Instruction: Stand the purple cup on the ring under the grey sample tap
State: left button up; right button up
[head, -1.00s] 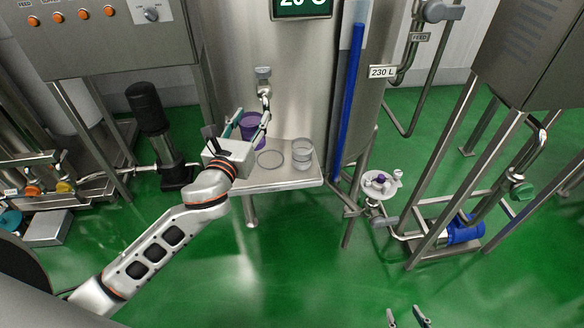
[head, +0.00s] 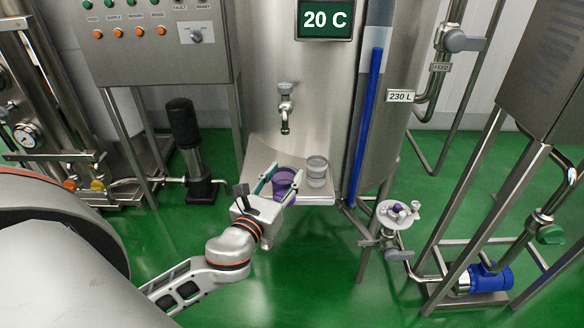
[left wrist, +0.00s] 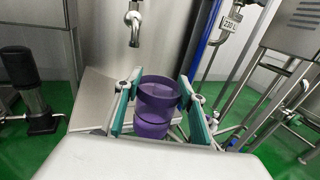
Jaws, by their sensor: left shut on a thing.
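The purple cup (head: 283,177) is upright between the two fingers of my left gripper (head: 279,182), which is shut on it. In the left wrist view the cup (left wrist: 157,104) shows between the green finger pads, its open rim upward. The cup is at the steel shelf (head: 258,157), below and a little nearer than the grey sample tap (head: 285,108). The tap (left wrist: 134,22) is up and left of the cup in the wrist view. The ring is hidden, and I cannot tell whether the cup touches the shelf. My right gripper is out of view.
A clear cup (head: 317,172) stands on the shelf just right of my left gripper. The steel tank (head: 330,85) rises behind the shelf. A blue vertical tube (head: 366,120) is to the right, and a black pump (head: 186,135) is to the left.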

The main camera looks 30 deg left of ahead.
pick_arm(q)
jog(key=w+a, duration=0.3)
jog(key=w, duration=0.2)
jog(key=w+a, duration=0.3)
jog(key=w, duration=0.2)
jog(key=w+a, duration=0.3)
jog(key=w, duration=0.2)
jog(key=shift+w+a+b, duration=0.25)
jog(key=shift+a+b, duration=0.05)
notch_tip(320, 180, down, 7)
jog(key=b, duration=0.2)
jog(key=shift+s+d+b, duration=0.1)
jog(key=shift+s+b, duration=0.05)
jog(key=shift+b, duration=0.2)
jog(key=shift+w+f, duration=0.15)
jog(key=shift+w, duration=0.05)
jog(key=o, duration=1)
jog(key=shift+o, duration=0.2)
